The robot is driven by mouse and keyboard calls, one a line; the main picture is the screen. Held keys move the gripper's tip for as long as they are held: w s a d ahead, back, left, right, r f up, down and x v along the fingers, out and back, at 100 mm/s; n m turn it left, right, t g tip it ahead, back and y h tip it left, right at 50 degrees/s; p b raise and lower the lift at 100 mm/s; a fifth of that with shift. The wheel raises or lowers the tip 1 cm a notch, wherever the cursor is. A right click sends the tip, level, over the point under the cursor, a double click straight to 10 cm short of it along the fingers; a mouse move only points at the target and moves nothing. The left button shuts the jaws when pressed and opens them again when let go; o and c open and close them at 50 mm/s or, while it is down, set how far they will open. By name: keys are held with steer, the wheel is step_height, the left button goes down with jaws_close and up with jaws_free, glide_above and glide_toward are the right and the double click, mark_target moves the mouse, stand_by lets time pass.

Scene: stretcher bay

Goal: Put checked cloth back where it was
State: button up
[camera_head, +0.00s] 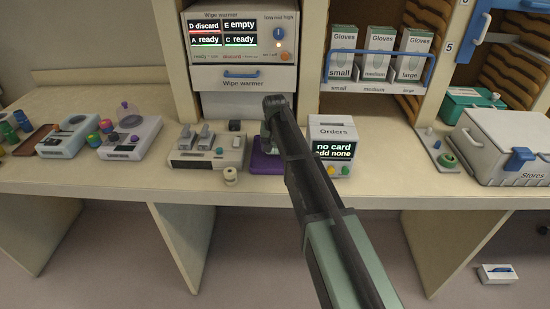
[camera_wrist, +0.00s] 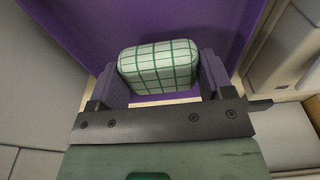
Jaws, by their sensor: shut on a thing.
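The checked cloth (camera_wrist: 158,66) is a white rounded bundle with green grid lines. In the wrist view it sits between the two fingers of my gripper (camera_wrist: 160,82), which is shut on it. A purple surface (camera_wrist: 75,20) lies behind and below the cloth in that view. In the head view my gripper (camera_head: 268,146) is over the purple mat (camera_head: 262,164) on the counter, below the wipe warmer (camera_head: 243,50). My arm hides the cloth there. I cannot tell whether the cloth touches the purple surface.
The orders box (camera_head: 333,130) stands close on the right of the mat, and a grey device with levers (camera_head: 207,148) on the left. The glove rack (camera_head: 375,70) and stores box (camera_head: 500,145) are further right.

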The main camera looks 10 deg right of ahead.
mark_target(275, 148)
step_height(275, 148, down, 3)
steer(key=shift+r+b, duration=0.2)
steer(key=shift+b, duration=0.2)
steer(key=shift+r+p, duration=0.3)
steer(key=shift+f, duration=0.25)
steer(key=o, duration=0.8)
steer(key=shift+r, duration=0.1)
step_height(275, 148, up, 13)
steer(key=s+p, duration=0.1)
steer(key=p, duration=1.1)
steer(key=s+n, duration=0.1)
steer(key=s, duration=0.9)
steer(key=s+f+n+g, duration=0.1)
steer(key=s, duration=1)
steer(key=s+b, duration=0.1)
steer(key=s, duration=0.9)
steer(key=shift+s+f+n, duration=0.4)
